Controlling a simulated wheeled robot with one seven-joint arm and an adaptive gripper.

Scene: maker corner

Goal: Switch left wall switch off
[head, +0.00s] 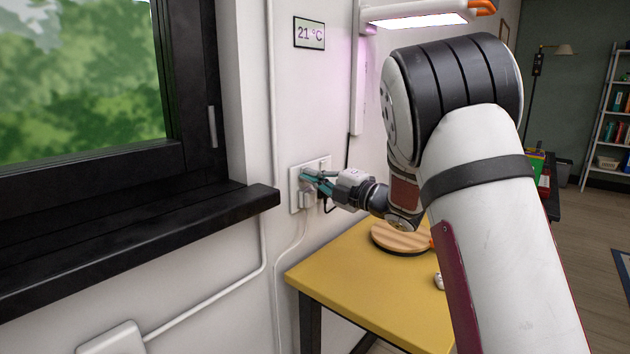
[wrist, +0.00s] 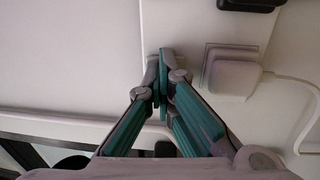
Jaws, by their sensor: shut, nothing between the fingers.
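A white wall plate (head: 295,190) is mounted on the wall between the window and the yellow table. It also shows in the wrist view (wrist: 195,22). My gripper (head: 307,175) is at the plate's upper left part in the head view, with its teal fingers closed together and empty. In the wrist view my gripper (wrist: 162,62) has its fingertips in front of the plate, touching or very near it. The left wall switch is hidden behind the fingertips, so its position cannot be told.
A white plug (wrist: 233,77) with a white cable sits in the plate beside my fingers, and a black plug (wrist: 250,3) is at the frame's top. The dark window sill (head: 130,230) juts out left. The yellow table (head: 350,285) with a round wooden board (head: 400,238) stands below.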

